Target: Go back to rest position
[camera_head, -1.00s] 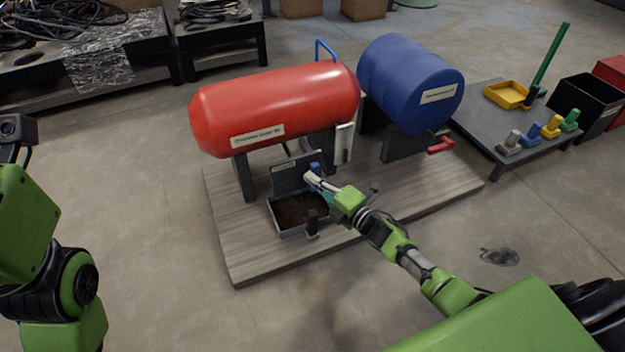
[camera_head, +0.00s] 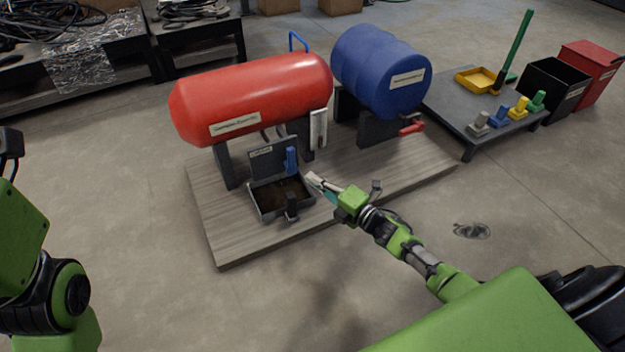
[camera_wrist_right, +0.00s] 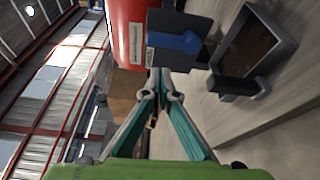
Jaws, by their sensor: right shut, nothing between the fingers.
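My right gripper (camera_head: 314,181) is shut and empty, just right of the grey box (camera_head: 263,212) with its lid standing open. In the right wrist view its fingers (camera_wrist_right: 160,76) meet at the tips with nothing between them. A blue handle (camera_head: 291,160) stands at the lid's right edge, apart from the fingertips. The blue part also shows in the wrist view (camera_wrist_right: 176,41). Of my left arm, green and black links show at the left edge of the head view.
A red tank (camera_head: 250,95) and a blue drum (camera_head: 385,70) stand on a wooden platform (camera_head: 230,240) behind the box. A low grey table (camera_head: 450,110) with a yellow tray (camera_head: 476,80) and coloured pieces is at the right. Bare floor lies in front of the platform.

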